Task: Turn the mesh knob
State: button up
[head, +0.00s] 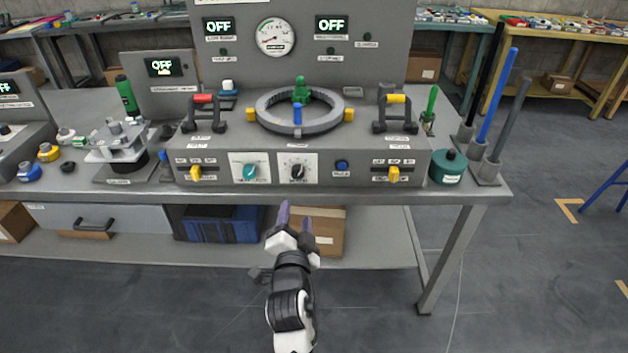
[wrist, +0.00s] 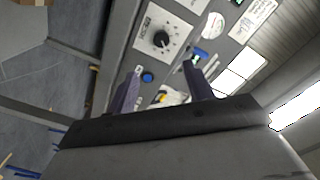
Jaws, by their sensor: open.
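Two dial knobs sit on the front face of the grey console: a teal knob (head: 249,171) on a white plate at the left, and a black knob (head: 297,171) with a ring of scale marks beside it. Their labels are too small for me to read surely, so I cannot tell which is the mesh knob. The black knob also shows in the wrist view (wrist: 162,39), beyond the fingertips. My gripper (head: 295,217) is open and empty, below and in front of the console, apart from both knobs. Its two purple fingers show in the wrist view (wrist: 163,68).
A blue button (head: 342,166) is right of the black knob, and yellow switches (head: 196,173) (head: 393,174) flank the row. A grey ring wheel (head: 300,126) and two handles stand on top. The bench edge (head: 350,199) runs below, with a cardboard box (head: 328,238) on the shelf.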

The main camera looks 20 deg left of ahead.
aim_at(298, 176)
jog(key=p+x, duration=0.4)
jog(key=x, duration=0.8)
jog(key=shift+a+r, duration=0.15)
jog(key=shift+a, duration=0.05)
jog(key=shift+x, duration=0.75)
jog(key=c, duration=1)
